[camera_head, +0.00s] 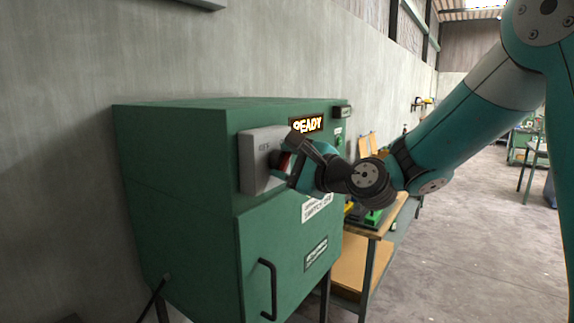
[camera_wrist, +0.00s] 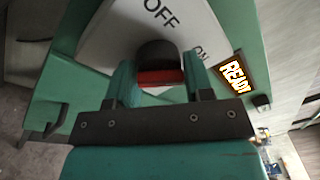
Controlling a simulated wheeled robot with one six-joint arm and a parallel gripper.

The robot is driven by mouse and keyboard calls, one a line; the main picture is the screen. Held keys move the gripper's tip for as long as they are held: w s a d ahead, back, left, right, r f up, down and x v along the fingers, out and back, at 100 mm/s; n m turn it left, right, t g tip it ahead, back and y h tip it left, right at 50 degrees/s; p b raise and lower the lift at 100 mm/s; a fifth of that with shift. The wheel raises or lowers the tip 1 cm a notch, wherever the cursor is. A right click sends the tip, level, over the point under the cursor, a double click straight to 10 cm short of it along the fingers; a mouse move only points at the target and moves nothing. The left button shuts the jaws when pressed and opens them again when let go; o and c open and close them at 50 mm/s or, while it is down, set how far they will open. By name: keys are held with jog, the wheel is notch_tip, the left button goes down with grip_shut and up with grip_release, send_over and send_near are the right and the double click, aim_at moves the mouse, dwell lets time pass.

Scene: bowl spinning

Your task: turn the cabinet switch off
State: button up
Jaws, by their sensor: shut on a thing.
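The green cabinet (camera_head: 180,190) stands against the wall. A grey switch plate (camera_head: 258,180) is on its front near the top; it also shows in the wrist view (camera_wrist: 112,40), with "OFF" at the top and "ON" to the right. The switch has a dark round part and a red handle (camera_wrist: 160,78); a bit of red shows in the head view (camera_head: 284,161). My gripper (camera_head: 286,164) is at the plate, shut on the red handle, with one finger on each side in the wrist view (camera_wrist: 160,80). I cannot tell exactly which label the handle points to.
A lit "READY" sign (camera_head: 306,125) is at the cabinet's top right, close to my gripper. The cabinet door has a dark handle (camera_head: 267,288) below. A workbench (camera_head: 378,232) stands behind the cabinet on the right.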

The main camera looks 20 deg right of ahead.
jog(key=n+b, duration=0.1)
jog(key=b, duration=0.1)
jog(key=f+n+b, duration=0.1)
jog(key=n+b, duration=0.1)
jog(key=shift+b, duration=0.3)
jog(key=n+y+b, duration=0.1)
jog(key=n+b, duration=0.5)
jog(key=b, duration=0.1)
jog(key=shift+f+b, duration=0.15)
jog(key=shift+b, duration=0.2)
jog(key=n+b, duration=0.5)
jog(key=b, duration=0.1)
jog(key=shift+d+y, duration=0.1)
jog(key=shift+y, duration=0.3)
jog(key=n+b, duration=0.4)
jog(key=shift+w+y, duration=0.1)
jog(key=shift+y, duration=0.2)
jog(key=shift+r+n+b, duration=0.25)
jog(key=shift+n+b, duration=0.05)
jog(key=shift+b, duration=0.05)
jog(key=shift+r+n, duration=0.15)
jog(key=shift+n, duration=0.15)
jog(key=o, duration=0.9)
jog(key=shift+d, duration=0.1)
jog(key=shift+c, duration=0.2)
jog(key=shift+r, duration=0.1)
